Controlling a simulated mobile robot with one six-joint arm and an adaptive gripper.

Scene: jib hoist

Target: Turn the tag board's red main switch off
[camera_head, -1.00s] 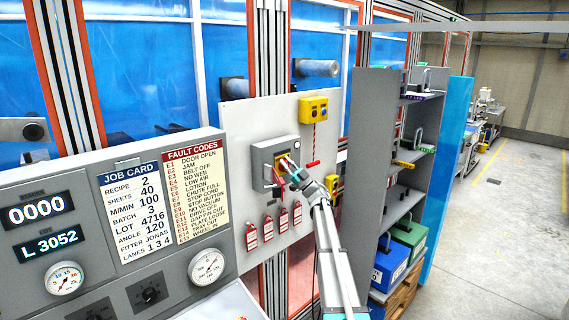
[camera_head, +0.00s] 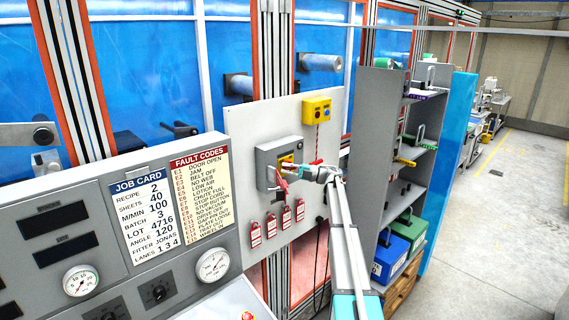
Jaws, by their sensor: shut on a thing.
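The tag board (camera_head: 327,130) is a pale upright panel in the middle of the view. A grey switch box (camera_head: 266,158) is mounted on it, with a yellow and red patch (camera_head: 286,161) on its front. My gripper (camera_head: 296,171) reaches in from the right and is shut at the front of this box, on the red main switch. The fingers hide most of the handle, so its exact angle cannot be told. A small red piece (camera_head: 281,183) shows just below the fingers. Several red tags (camera_head: 271,226) hang in a row below the box.
A yellow button box (camera_head: 316,110) with a hanging cord is above right of the switch. The grey console (camera_head: 130,262) with dark displays fills the lower left. A grey shelf (camera_head: 376,130) with a blue box (camera_head: 391,258) and green box (camera_head: 409,231) stands close right of my arm.

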